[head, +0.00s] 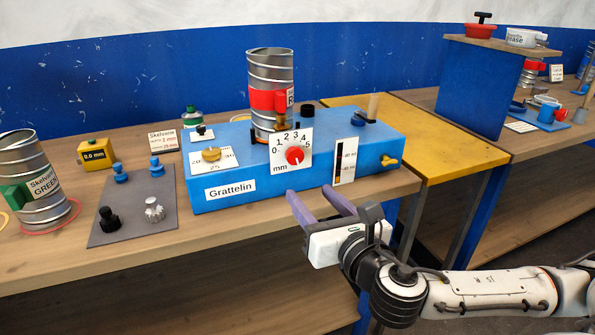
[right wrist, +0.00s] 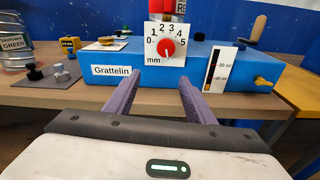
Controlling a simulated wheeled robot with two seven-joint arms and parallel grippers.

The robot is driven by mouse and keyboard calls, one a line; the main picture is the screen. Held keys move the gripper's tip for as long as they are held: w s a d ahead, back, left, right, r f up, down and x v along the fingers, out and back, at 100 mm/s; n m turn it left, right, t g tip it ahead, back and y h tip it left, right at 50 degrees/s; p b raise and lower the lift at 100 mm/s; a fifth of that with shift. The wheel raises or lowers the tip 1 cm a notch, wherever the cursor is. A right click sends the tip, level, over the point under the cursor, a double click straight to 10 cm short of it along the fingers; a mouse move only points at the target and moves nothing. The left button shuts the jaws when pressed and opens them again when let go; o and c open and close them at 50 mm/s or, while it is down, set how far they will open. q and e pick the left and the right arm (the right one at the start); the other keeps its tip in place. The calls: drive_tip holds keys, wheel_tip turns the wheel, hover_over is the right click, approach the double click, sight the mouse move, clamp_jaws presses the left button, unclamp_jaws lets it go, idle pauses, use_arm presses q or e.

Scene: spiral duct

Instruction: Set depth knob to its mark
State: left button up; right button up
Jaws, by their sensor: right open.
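The depth knob is a red round knob (head: 294,155) on a white dial plate (head: 281,143) marked 0 to 5 and mm. The plate stands upright on the front of the blue Grattelin box (head: 245,191). The knob also shows in the right wrist view (right wrist: 166,47), ahead of the fingers. I cannot make out its pointer or a separate target mark. My right gripper (head: 318,203) has purple fingers, is open and empty, and is in front of and below the dial, apart from it. It also shows in the right wrist view (right wrist: 152,90). My left gripper is not in view.
A spiral duct (head: 270,70) with a red band stands on the box behind the dial. A brass knob (head: 211,154), a scale plate (head: 345,161) and a yellow valve (head: 390,161) flank it. A grey mat (head: 130,216) with small knobs and another duct (head: 35,190) are at left.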

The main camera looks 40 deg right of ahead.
sight(296, 157)
drive_tip(key=shift+n+t+h, duration=0.4)
drive_tip(key=shift+n, duration=0.4)
drive_tip(key=w+d+r+b, duration=0.1)
drive_tip(key=w+b, duration=0.1)
drive_tip(key=w, duration=0.1)
drive_tip(key=w+d+r+b, duration=0.1)
drive_tip(key=w+b, duration=0.1)
drive_tip(key=w, duration=0.1)
drive_tip(key=w+d+r+b, duration=0.1)
drive_tip(key=w+b, duration=0.1)
drive_tip(key=w, duration=0.1)
drive_tip(key=shift+b, duration=0.4)
drive_tip(key=shift+w+d+f, duration=0.1)
drive_tip(key=shift+w, duration=0.25)
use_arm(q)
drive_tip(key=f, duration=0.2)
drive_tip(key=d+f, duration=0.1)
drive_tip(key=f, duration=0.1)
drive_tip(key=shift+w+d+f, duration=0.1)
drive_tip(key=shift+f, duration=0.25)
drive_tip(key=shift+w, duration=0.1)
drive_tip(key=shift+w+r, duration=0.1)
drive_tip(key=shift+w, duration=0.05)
use_arm(e)
drive_tip(key=c, duration=1.1)
